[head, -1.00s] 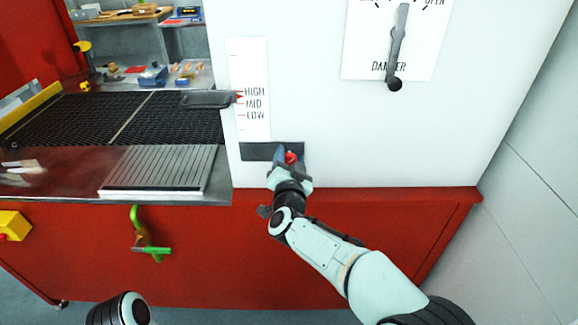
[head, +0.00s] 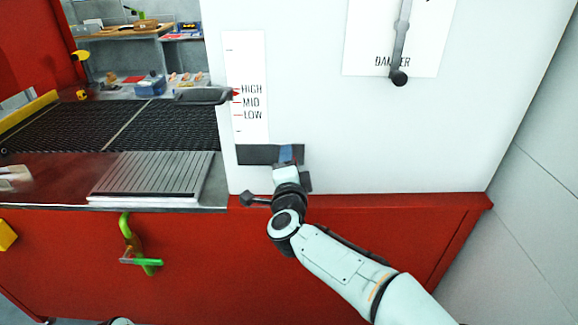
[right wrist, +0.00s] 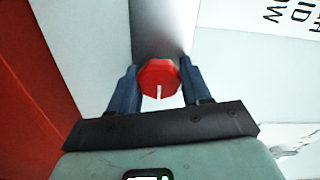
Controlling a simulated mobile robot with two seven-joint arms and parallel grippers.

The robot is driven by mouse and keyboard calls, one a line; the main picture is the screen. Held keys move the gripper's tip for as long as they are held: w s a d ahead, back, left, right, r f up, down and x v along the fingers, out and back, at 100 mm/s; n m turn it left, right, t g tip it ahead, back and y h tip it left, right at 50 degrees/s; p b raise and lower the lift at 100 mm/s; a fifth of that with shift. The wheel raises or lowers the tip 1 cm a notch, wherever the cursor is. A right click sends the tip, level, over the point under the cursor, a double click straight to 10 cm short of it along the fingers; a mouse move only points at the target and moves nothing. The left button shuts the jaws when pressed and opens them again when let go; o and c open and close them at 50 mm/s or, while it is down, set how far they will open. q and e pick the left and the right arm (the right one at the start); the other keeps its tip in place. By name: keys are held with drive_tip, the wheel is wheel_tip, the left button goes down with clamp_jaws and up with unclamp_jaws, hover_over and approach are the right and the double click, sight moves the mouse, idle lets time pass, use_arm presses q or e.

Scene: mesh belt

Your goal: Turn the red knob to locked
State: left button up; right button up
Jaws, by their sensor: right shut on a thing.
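The red knob (right wrist: 158,78) shows in the right wrist view as a red, faceted cap with a white line pointing down toward my palm. It sits on a dark grey plate (right wrist: 158,38), which also shows in the head view (head: 258,154) low on the white panel. My right gripper (right wrist: 158,75) is shut on the knob, with one blue finger on each side. In the head view my right gripper (head: 287,156) covers the knob. Any locked marking cannot be made out. My left gripper is out of view.
Above the plate is a HIGH/MID/LOW scale (head: 248,65) with a dark lever (head: 203,96). A grey lever (head: 400,45) hangs over a DANGER label at the upper right. The mesh belt (head: 110,124) lies left. A green handle (head: 128,228) is on the red front below.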

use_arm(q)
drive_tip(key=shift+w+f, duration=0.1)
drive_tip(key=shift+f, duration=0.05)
use_arm(e)
drive_tip(key=shift+d+r+m, duration=0.1)
drive_tip(key=shift+d+m, duration=0.05)
drive_tip(key=shift+m, duration=0.15)
drive_tip(key=o, duration=1)
drive_tip(key=shift+s, duration=0.3)
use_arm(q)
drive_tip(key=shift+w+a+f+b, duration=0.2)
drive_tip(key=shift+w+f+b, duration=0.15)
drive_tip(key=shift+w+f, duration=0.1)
use_arm(e)
drive_tip(key=s, duration=1.2)
drive_tip(key=shift+s, duration=0.4)
